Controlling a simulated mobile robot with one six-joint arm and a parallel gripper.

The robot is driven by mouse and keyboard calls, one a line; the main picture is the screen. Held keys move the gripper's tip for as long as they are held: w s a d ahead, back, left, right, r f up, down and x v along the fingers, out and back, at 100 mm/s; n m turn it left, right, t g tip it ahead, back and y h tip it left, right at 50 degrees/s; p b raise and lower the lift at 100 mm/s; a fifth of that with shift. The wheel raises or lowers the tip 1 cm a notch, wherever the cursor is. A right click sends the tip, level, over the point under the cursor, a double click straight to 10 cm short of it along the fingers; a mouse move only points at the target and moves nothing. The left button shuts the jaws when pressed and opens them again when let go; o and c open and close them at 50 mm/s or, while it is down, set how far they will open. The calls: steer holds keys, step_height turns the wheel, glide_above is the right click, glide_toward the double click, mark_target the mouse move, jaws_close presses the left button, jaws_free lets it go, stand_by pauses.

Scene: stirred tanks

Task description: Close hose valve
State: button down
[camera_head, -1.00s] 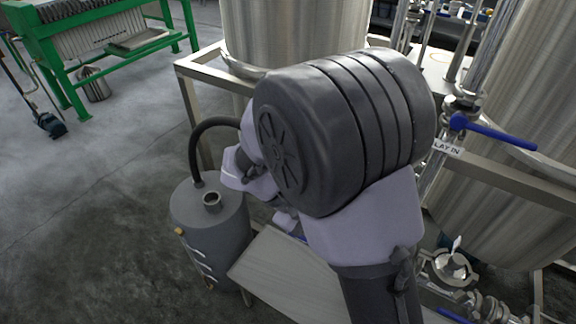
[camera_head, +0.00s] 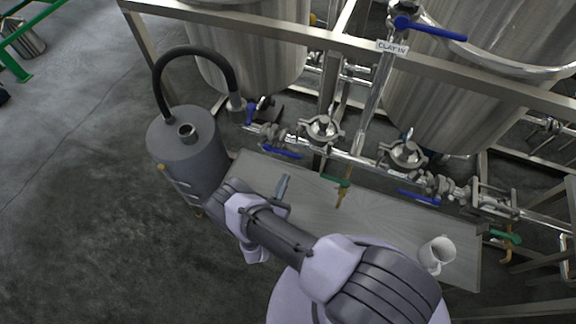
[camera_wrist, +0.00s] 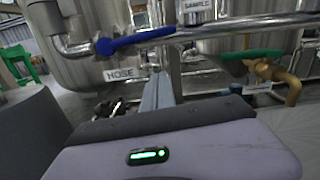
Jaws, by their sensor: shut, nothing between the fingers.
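The hose valve has a blue lever handle (camera_wrist: 135,40). In the wrist view it lies roughly along the metal pipe, above a white HOSE label (camera_wrist: 120,74). It seems to be the blue lever (camera_head: 282,152) on the low pipe in the head view. My gripper (camera_head: 284,181) is shut and empty, its narrow grey fingers over the bench, in front of the lever and apart from it. In the wrist view my gripper (camera_wrist: 158,88) points forward, below and right of the lever's pivot.
A green sample lever (camera_head: 336,182) is close on the right. A grey canister (camera_head: 185,150) with a black hose (camera_head: 190,52) stands left. Steel tanks (camera_head: 245,50) rise behind.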

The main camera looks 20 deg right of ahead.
mark_target(285, 153)
steer(key=w+d+r, duration=0.2)
steer(key=w+r, duration=0.1)
steer(key=r, duration=0.1)
steer(key=shift+w+d, duration=0.2)
steer(key=shift+w, duration=0.2)
steer(key=shift+a, duration=0.1)
